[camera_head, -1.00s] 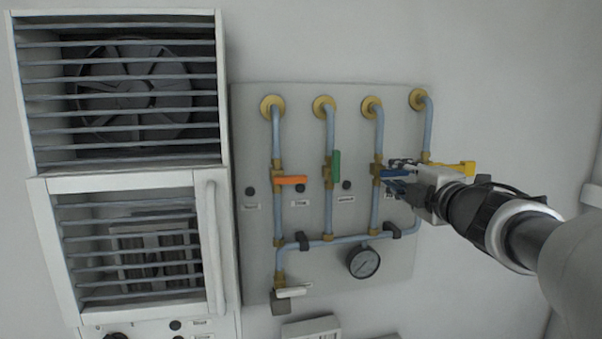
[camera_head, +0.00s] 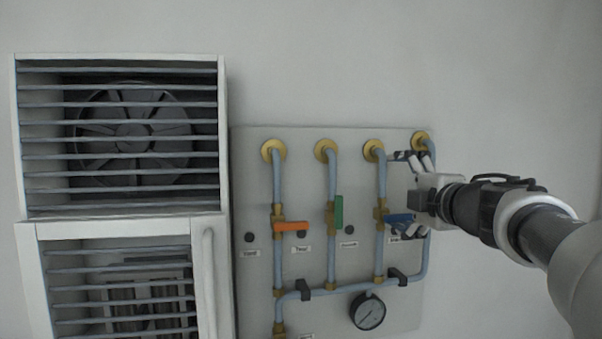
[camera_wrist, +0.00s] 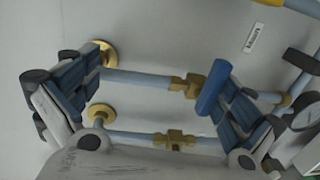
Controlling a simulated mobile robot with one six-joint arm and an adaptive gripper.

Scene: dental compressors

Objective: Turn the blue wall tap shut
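The blue tap handle (camera_head: 399,218) sits on the third pipe of the wall panel, lying level across the upright pipe. In the wrist view the blue handle (camera_wrist: 213,88) crosses its pipe beside a brass valve body (camera_wrist: 189,86). My gripper (camera_head: 407,193) is at the panel, its fingers spread wide above and below. In the wrist view my gripper (camera_wrist: 155,80) is open, with the blue handle close to the inner side of the right-hand finger. I cannot tell whether they touch. Nothing is held.
An orange handle (camera_head: 287,226) lies across the first pipe and a green handle (camera_head: 339,211) stands along the second. A gauge (camera_head: 368,311) hangs below. A slatted cabinet (camera_head: 222,130) stands left. A yellow piece (camera_wrist: 285,4) shows at the wrist view's top edge. Bare wall lies above the panel.

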